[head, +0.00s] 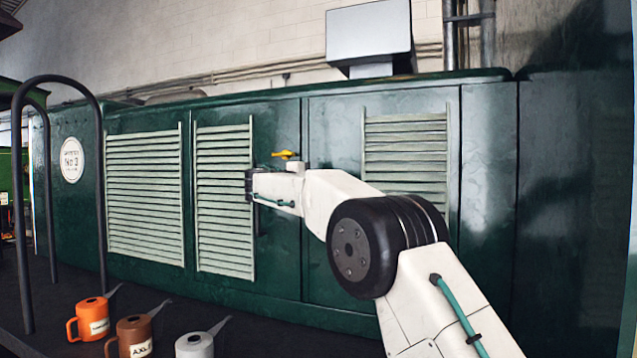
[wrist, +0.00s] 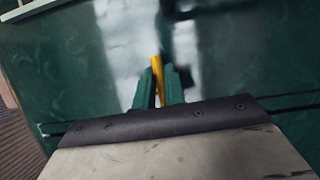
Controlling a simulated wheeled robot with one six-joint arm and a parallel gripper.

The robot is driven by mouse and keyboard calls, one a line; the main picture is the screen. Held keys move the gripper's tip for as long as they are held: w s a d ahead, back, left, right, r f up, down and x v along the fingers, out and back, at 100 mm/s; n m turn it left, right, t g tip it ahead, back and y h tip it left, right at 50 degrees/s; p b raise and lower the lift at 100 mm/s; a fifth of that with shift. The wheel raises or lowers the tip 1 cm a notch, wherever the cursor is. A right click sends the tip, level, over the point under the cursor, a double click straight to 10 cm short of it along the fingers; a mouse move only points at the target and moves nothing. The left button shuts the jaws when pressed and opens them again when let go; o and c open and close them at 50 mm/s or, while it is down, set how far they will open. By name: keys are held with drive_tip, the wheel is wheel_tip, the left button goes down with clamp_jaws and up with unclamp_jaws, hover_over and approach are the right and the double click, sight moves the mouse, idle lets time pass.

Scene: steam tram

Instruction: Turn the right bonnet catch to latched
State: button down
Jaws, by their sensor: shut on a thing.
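In the head view, a small yellow catch handle (head: 285,154) lies roughly level on the dark green bonnet side, just above my forearm and right of the middle louvre panel. My gripper (wrist: 159,78) has its two green fingers closed on a narrow yellow handle (wrist: 157,63) against the green bonnet surface. In the head view the dark end of my wrist is in front of the right edge of the middle louvre; the fingers are hidden there. I cannot tell whether both views show the same handle.
Louvre panels (head: 145,195) line the bonnet side. An orange can (head: 91,318), a brown can (head: 134,337) and a grey can (head: 195,345) stand at the lower left. A dark curved handrail (head: 101,200) rises at the left. A dark blurred part (wrist: 180,8) shows above the fingers.

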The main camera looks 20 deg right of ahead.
idle(0.4)
drive_tip(key=c, duration=1.5)
unclamp_jaws()
drive_tip(key=shift+o, duration=0.2)
drive_tip(key=v, duration=0.7)
drive_tip(key=shift+a, duration=0.4)
drive_tip(key=shift+s, duration=0.1)
